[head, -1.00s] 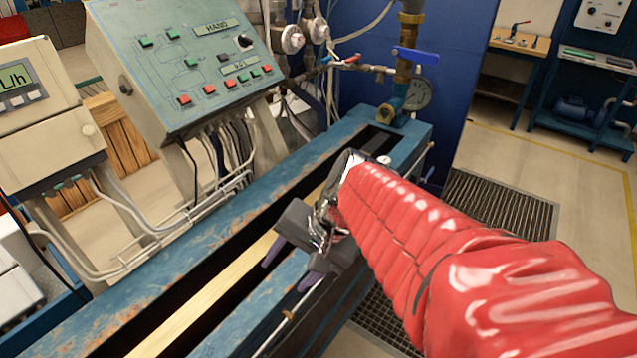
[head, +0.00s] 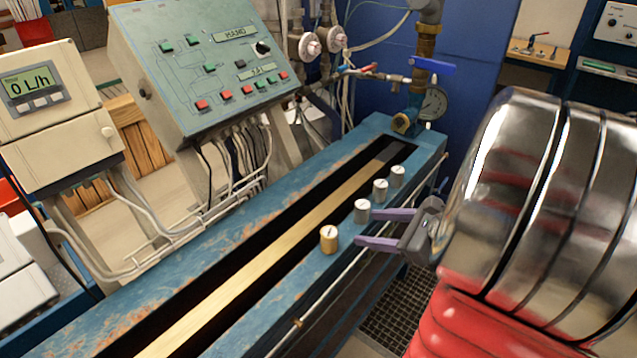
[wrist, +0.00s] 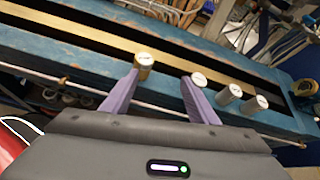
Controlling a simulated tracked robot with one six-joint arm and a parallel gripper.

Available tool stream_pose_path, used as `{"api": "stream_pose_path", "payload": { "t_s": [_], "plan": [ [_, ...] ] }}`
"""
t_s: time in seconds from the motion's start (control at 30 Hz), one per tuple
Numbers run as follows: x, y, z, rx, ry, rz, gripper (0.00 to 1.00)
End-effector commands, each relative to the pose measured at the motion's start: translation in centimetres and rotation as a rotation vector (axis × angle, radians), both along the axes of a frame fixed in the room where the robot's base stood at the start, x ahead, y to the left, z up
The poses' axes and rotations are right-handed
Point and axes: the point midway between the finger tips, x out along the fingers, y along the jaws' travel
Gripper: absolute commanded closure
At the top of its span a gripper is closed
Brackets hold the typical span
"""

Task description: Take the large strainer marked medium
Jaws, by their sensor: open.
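Several small upright cylinders stand in a row on the near blue rail of the bench. The nearest is a brass cylinder (head: 329,240). Beyond it are a silver cylinder (head: 361,211), a second silver cylinder (head: 380,191) and a third silver cylinder (head: 398,176). They have pale tops with dark marks too small to read, so I cannot tell which is marked medium. My gripper (head: 368,228) is open and empty at the row. In the wrist view its left fingertip is by the brass cylinder (wrist: 145,66) and its right one by the nearest silver cylinder (wrist: 196,81).
The blue bench (head: 245,258) has a dark slot with a yellow strip beside the rail. A thin rod (head: 320,303) runs along its near side. A control panel (head: 205,75), a flow display (head: 32,85) and a valve with a blue handle (head: 432,66) stand around it.

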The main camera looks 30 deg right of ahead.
Motion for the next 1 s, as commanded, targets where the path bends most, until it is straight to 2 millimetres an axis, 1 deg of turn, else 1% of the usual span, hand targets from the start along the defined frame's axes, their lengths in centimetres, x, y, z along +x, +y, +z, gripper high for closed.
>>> {"api": "stream_pose_path", "payload": {
  "t_s": [0.03, 0.1, 0.2, 0.3, 0.4, 0.73, 0.87, 1.0],
  "plan": [
    [-0.6, -1.8, -0.3, 0.047, -0.012, -0.071, 0.46],
    [-1.2, -3.8, -0.4, 0.102, -0.033, -0.154, 0.46],
    [-2.0, -5.9, -0.5, 0.161, -0.059, -0.243, 0.46],
    [-2.5, -7.2, -0.6, 0.196, -0.076, -0.296, 0.46],
    [-2.7, -7.7, -0.6, 0.208, -0.082, -0.314, 0.46],
    [-2.5, -7.6, -0.6, 0.206, -0.081, -0.311, 0.46],
    [-1.8, -7.5, -0.9, 0.207, -0.082, -0.31, 0.46],
    [-0.4, -7.4, -1.5, 0.207, -0.082, -0.308, 0.46]
  ]
}}
